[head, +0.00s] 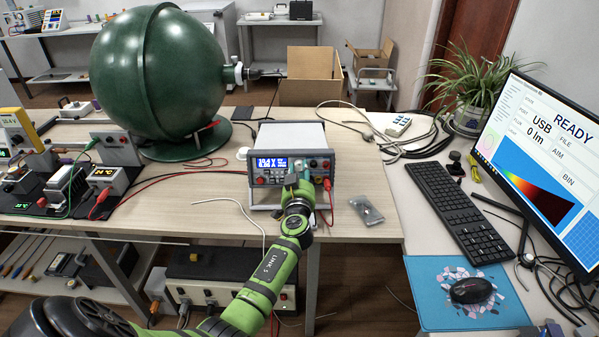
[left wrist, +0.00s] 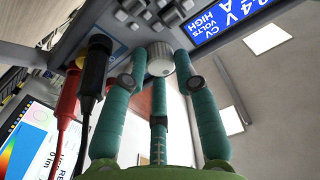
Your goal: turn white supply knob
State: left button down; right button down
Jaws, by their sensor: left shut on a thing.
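The white power supply (head: 291,134) stands on the wooden table, its front panel facing me with a lit blue display (head: 271,164). My left gripper (head: 303,176) reaches its front panel, right of the display. In the left wrist view the pale round knob (left wrist: 160,58) sits on the panel between the teal fingertips of my left gripper (left wrist: 161,72), which is shut on it. In the head view the gripper covers the knob. The display (left wrist: 225,22) also shows in the left wrist view. My right gripper is not in view.
Red and black plugs (left wrist: 95,65) stick out of the panel close beside the fingers. A large green sphere (head: 158,72) stands behind on the left. A small clear bag (head: 366,210) lies on the table to the right. A keyboard (head: 458,212) and monitor (head: 540,165) are further right.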

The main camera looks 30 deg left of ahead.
pick_arm(q)
jog(key=shift+a+r+m, duration=0.1)
jog(key=shift+r+m, duration=0.2)
jog(key=shift+m, duration=0.1)
jog(key=m+h+p, duration=0.1)
jog(key=m, duration=0.3)
jog(key=shift+r+t, duration=0.15)
jog(key=shift+t, duration=0.15)
jog(key=m+p, duration=0.1)
jog(key=m, duration=0.1)
jog(key=m+h+p, duration=0.1)
jog(key=m+p, duration=0.1)
jog(key=m, duration=0.1)
jog(key=shift+a+r+h, duration=0.1)
jog(key=shift+r+h, duration=0.1)
jog(key=shift+h, duration=0.1)
jog(key=m+h+p, duration=0.1)
jog(key=m+p, duration=0.3)
jog(key=m, duration=0.2)
jog(key=shift+r+g, duration=0.15)
jog(key=shift+g, duration=0.25)
jog(key=m+p, duration=0.2)
jog(key=m, duration=0.1)
jog(key=shift+w+g+p, duration=0.1)
jog(key=shift+g+p, duration=0.3)
jog(key=shift+m+p, duration=0.85)
jog(key=shift+m, duration=0.45)
jog(key=shift+f, duration=0.2)
